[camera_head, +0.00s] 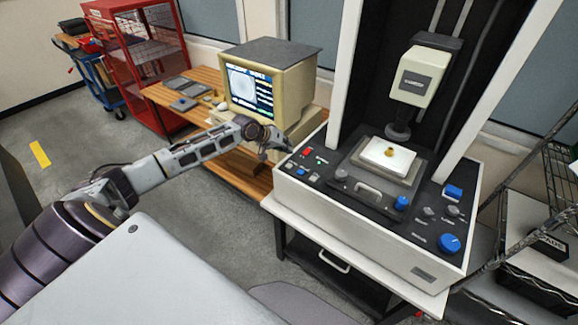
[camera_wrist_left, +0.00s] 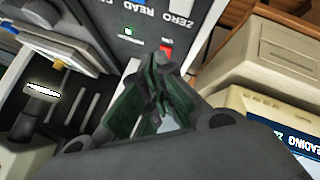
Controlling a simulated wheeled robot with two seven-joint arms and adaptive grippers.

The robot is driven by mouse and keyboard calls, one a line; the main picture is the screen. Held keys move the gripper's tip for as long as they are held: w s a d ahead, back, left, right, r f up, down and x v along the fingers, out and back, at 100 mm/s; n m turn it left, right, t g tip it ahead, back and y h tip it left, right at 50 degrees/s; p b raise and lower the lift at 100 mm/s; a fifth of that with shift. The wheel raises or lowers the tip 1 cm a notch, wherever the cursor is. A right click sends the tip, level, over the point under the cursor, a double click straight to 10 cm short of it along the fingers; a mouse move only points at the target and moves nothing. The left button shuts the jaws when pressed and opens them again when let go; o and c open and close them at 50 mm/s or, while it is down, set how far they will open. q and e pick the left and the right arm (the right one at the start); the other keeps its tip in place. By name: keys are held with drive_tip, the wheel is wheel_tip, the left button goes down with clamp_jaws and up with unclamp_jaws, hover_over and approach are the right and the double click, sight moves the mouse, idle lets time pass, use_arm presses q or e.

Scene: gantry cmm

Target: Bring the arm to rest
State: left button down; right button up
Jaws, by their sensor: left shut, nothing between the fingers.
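My left arm reaches in from the left in the head view. Its gripper (camera_head: 283,143) is at the left edge of the measuring machine (camera_head: 375,245), near its control panel. In the left wrist view the gripper (camera_wrist_left: 163,62) has its fingers together with nothing between them. I cannot tell whether the fingertips touch the panel. My right gripper is not in view.
A beige computer monitor (camera_head: 262,85) stands on a wooden bench (camera_head: 235,180) just behind the gripper. The machine's stage holds a white plate (camera_head: 388,154) under the probe head (camera_head: 420,76). A wire rack (camera_head: 540,265) stands at the right. Grey floor (camera_head: 190,215) lies open below the arm.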

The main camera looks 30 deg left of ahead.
use_arm(q)
drive_tip(key=shift+m, duration=0.3)
idle(0.4)
